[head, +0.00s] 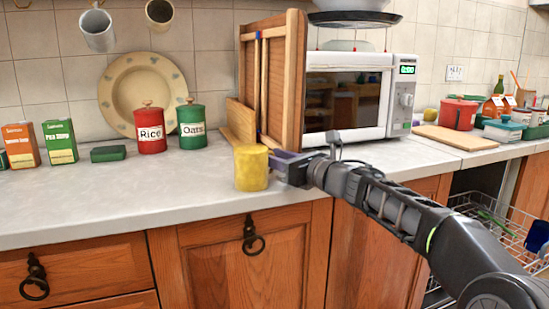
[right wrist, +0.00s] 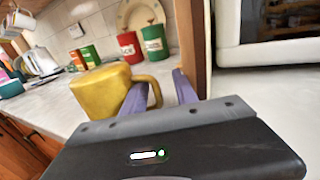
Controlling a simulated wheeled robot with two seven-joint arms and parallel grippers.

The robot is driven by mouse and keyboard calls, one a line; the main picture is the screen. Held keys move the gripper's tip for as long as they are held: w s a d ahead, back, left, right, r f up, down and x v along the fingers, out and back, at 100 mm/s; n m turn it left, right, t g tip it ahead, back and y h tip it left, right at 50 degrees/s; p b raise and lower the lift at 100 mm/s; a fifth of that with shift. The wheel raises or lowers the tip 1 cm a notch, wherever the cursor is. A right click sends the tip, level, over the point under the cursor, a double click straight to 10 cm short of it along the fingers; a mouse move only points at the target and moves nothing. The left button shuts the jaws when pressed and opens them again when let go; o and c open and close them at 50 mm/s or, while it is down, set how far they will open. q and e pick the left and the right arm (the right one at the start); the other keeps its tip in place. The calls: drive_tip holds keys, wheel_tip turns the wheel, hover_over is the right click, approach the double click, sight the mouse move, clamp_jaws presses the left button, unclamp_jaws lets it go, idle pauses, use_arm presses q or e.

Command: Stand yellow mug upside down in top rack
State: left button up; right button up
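The yellow mug (head: 251,170) stands on the counter near its front edge, left of the microwave. Its top face looks plain yellow, and I cannot tell whether that is the rim or the base. In the right wrist view the yellow mug (right wrist: 98,92) has its handle toward my gripper. My right gripper (head: 284,165) is beside the mug on its right. In the wrist view its fingers (right wrist: 160,90) are apart, with the handle between them. A white wire rack (head: 500,232) shows at the lower right, partly hidden by my right arm. My left gripper is out of view.
A wooden tray (head: 291,80) stands upright behind the mug, beside the microwave (head: 345,95). Rice (head: 150,132) and oats (head: 191,128) canisters stand at the back. A dark blue item (head: 538,238) sits in the rack.

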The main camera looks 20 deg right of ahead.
drive_tip(key=shift+f, duration=0.15)
drive_tip(key=v, duration=0.8)
idle(0.4)
